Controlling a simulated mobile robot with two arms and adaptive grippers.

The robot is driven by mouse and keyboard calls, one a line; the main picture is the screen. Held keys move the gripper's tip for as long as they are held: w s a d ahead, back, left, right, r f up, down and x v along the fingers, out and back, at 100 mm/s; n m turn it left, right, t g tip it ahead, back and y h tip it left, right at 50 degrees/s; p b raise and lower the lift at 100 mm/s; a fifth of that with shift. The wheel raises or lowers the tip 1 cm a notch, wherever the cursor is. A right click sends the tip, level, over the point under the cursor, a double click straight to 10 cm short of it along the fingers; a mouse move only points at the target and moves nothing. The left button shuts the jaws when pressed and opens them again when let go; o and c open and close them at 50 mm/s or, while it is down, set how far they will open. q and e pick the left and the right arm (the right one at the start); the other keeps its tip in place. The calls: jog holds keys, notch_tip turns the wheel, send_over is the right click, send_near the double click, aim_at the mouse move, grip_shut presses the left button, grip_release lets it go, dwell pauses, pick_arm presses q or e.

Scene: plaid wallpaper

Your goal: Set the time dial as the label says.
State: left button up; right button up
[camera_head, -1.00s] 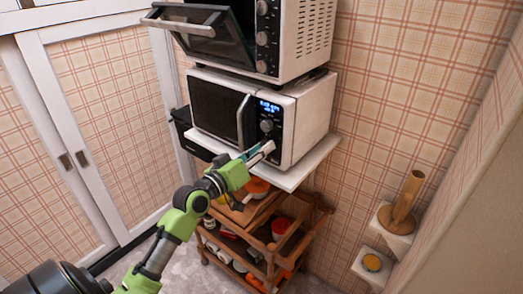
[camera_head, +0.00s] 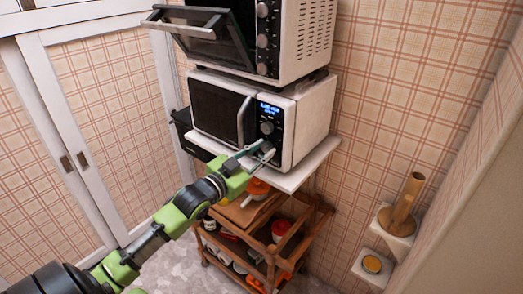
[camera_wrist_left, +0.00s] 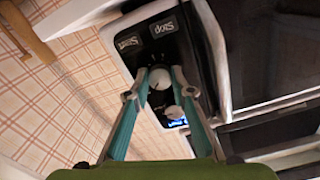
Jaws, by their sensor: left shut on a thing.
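The white microwave (camera_head: 312,120) stands on a shelf, with a dark control panel at the right of its door. The panel has a lit blue display (camera_head: 269,108), too small to read. An upper dial (camera_head: 267,128) sits below it, also seen in the left wrist view (camera_wrist_left: 175,112). My left gripper (camera_head: 268,150) is at the panel's lower part, its fingertips on either side of the lower dial (camera_wrist_left: 160,78) and shut on it. Start and Stop buttons (camera_wrist_left: 163,27) show beyond the fingertips in the wrist view. I cannot read which dial is for time. My right gripper is not in view.
A toaster oven (camera_head: 300,35) with its door hanging open is above the microwave. The shelf edge (camera_head: 300,175) runs under my gripper. A wooden cart (camera_head: 265,235) with several items stands below. Small wall shelves (camera_head: 395,222) are at the right.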

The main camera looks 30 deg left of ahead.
pick_arm(q)
jog(key=shift+m, duration=0.7)
jog(key=o, duration=1.1)
jog(key=shift+s, duration=0.1)
jog(key=s, duration=1.1)
jog(key=shift+s+a, duration=0.4)
jog(key=shift+a, duration=0.05)
